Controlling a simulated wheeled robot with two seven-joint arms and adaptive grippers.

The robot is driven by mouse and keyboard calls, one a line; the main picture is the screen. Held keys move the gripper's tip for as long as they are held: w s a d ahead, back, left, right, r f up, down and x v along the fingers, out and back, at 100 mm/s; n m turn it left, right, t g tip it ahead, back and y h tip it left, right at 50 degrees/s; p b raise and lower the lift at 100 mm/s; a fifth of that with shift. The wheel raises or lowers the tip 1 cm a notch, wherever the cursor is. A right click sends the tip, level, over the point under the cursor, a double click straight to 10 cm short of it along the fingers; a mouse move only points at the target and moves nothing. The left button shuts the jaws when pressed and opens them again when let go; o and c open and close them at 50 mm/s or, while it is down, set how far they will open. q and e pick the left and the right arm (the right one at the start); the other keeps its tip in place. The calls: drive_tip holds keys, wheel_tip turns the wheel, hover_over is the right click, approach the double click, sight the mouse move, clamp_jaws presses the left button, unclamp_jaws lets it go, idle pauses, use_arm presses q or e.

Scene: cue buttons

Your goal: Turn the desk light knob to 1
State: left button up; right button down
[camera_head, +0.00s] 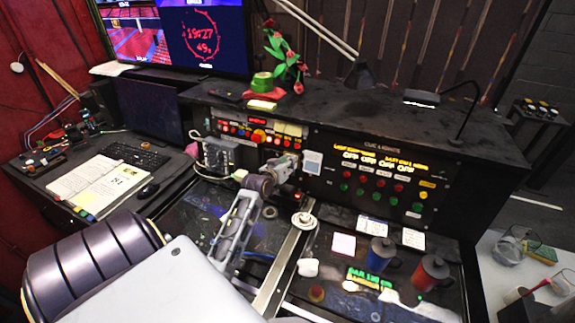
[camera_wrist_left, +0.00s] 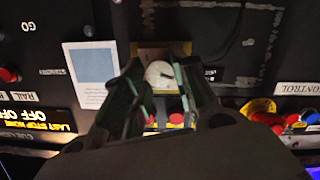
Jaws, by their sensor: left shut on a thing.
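The white round knob (camera_wrist_left: 159,74) sits on a small tan plate (camera_wrist_left: 150,50) on the black panel, seen in the left wrist view, which shows the panel upside down. My left gripper's fingers (camera_wrist_left: 158,73) flank the knob on both sides and are shut on it. A dark line shows on the knob's face, but I cannot read its setting. In the head view my left gripper (camera_head: 284,167) reaches the upright panel, left of the white card (camera_head: 312,162), and hides the knob. My right gripper is not in view.
The cue lights panel (camera_head: 378,180) with several buttons lies right of my gripper. Red and yellow buttons (camera_head: 258,136) sit to its left. Two mugs, one blue (camera_head: 379,255) and one red (camera_head: 430,273), stand on the lower desk. A gooseneck lamp stands on the ledge.

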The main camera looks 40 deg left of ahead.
use_arm(q)
drive_tip(key=shift+f+n, duration=0.25)
drive_tip(key=shift+n, duration=0.45)
drive_tip(key=o, duration=0.9)
drive_tip(key=shift+o, duration=0.7)
drive_tip(key=shift+r, duration=0.15)
drive_tip(key=shift+s, duration=0.1)
drive_tip(key=v, duration=1.2)
drive_tip(key=shift+a, duration=0.1)
